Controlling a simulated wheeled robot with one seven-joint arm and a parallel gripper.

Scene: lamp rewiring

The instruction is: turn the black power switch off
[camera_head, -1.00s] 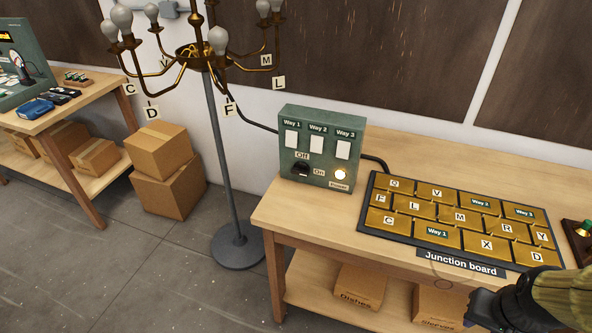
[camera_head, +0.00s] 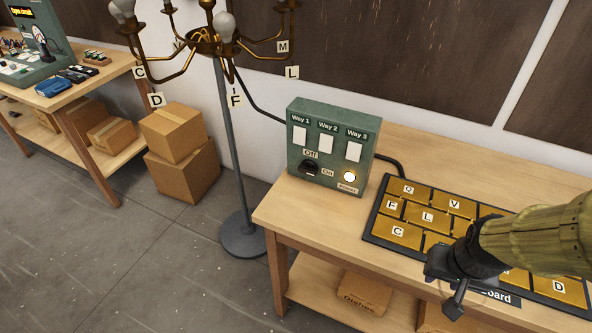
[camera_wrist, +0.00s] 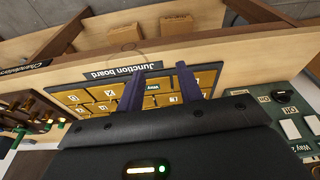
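The black power switch (camera_head: 311,169) is on the lower left of the front of the green switch box (camera_head: 331,142), between an Off label above and an On label to its right. I cannot tell for sure which label it points at. The round Power lamp (camera_head: 349,176) beside it glows. In the upside-down wrist view the switch (camera_wrist: 282,96) is at the right. My gripper (camera_head: 449,290) is to the right of the box, over the front edge of the junction board. Its two fingers (camera_wrist: 160,82) are apart with nothing between them, clear of the switch.
The junction board (camera_head: 372,236) with brass tiles lies right of the box, partly hidden by my arm. A brass chandelier lamp (camera_head: 205,45) stands on a grey pole left of the bench (camera_head: 290,207). Cardboard boxes (camera_head: 180,150) are on the floor. The bench before the box is clear.

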